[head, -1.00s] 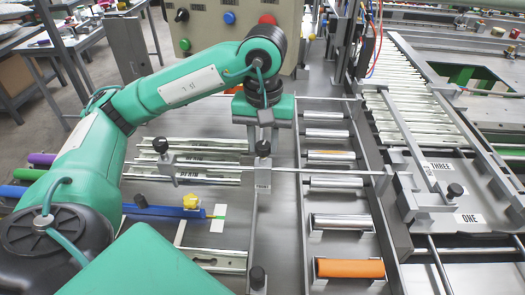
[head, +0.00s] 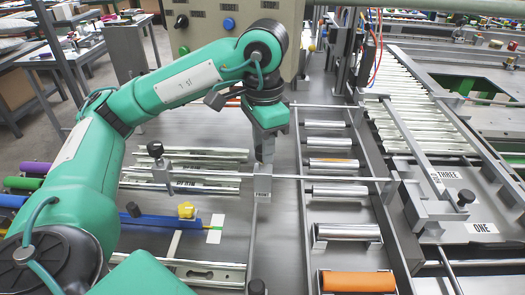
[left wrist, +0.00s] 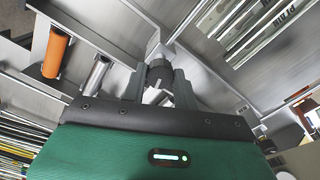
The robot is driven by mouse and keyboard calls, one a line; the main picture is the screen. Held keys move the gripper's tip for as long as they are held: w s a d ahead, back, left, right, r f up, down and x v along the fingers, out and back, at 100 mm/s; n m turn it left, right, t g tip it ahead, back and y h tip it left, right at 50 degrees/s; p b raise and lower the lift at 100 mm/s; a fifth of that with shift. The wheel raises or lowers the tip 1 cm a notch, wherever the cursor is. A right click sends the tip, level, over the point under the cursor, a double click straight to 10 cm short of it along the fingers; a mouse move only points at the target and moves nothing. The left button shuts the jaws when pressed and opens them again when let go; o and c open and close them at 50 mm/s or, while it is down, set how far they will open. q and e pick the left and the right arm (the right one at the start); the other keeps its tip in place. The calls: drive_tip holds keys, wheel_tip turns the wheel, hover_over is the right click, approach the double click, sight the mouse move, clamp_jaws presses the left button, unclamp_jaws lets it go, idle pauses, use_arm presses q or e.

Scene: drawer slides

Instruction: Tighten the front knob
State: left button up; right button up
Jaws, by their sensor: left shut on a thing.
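My left gripper (head: 265,152) points down onto a clamp block (head: 262,183) on the long thin rail. In the left wrist view, its two fingers (left wrist: 160,80) are shut around a dark round knob (left wrist: 160,70) on top of that block. The gripper hides this knob in the head view. A second black knob (head: 155,149) stands to the left on the same bar assembly. Another black knob (head: 257,287) shows at the bottom edge. My right gripper is not in view.
Metal rollers (head: 346,232) and an orange roller (head: 357,281) lie right of the clamp. Silver drawer slides (head: 205,265) and a blue bar with a yellow knob (head: 186,210) lie left. A further black knob (head: 466,197) is at far right.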

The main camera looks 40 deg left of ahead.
use_arm(q)
drive_tip(key=shift+f+m, duration=0.1)
drive_tip(key=shift+m, duration=0.9)
drive_tip(key=o, duration=1)
drive_tip(key=shift+c, duration=0.2)
wheel_tip(320, 180, up, 6)
drive_tip(key=p, duration=0.5)
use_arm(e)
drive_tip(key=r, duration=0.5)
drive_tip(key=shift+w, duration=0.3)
use_arm(q)
wheel_tip(320, 180, up, 14)
drive_tip(key=p, duration=0.1)
drive_tip(key=shift+p, duration=0.4)
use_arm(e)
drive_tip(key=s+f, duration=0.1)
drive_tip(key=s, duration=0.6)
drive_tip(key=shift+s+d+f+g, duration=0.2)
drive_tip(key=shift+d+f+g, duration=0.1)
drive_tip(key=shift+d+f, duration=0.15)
